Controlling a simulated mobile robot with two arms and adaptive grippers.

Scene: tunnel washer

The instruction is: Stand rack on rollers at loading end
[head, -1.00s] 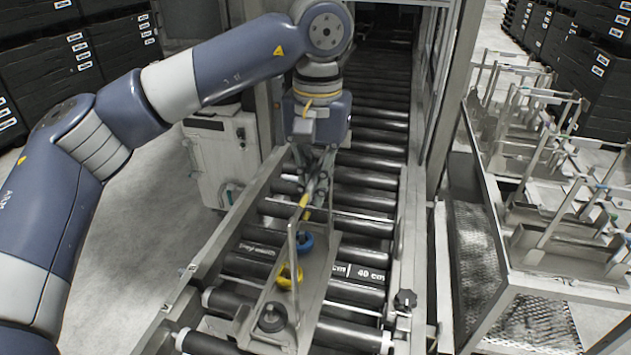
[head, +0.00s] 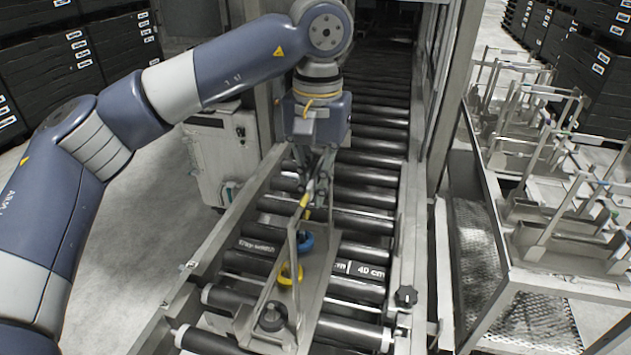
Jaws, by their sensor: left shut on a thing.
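My left gripper (head: 318,185) points down over the roller conveyor and is shut on the upper part of a metal rack (head: 318,285), near its yellow handle piece (head: 304,203). The rack is a narrow tray with an upright frame, and carries a blue ring (head: 305,241), a yellow ring (head: 290,273) and a dark round knob (head: 271,317). It is over the black rollers (head: 355,290) at the near end; whether its base touches them I cannot tell. The fingers partly hide the rack's far end. My right gripper is not in view.
A wire-sided cart (head: 510,285) with several similar racks (head: 560,240) stands at the right. Metal rails edge the conveyor, with a black knob (head: 405,296) on the right one. A white cabinet (head: 222,158) stands left. Black crates (head: 50,65) are stacked behind.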

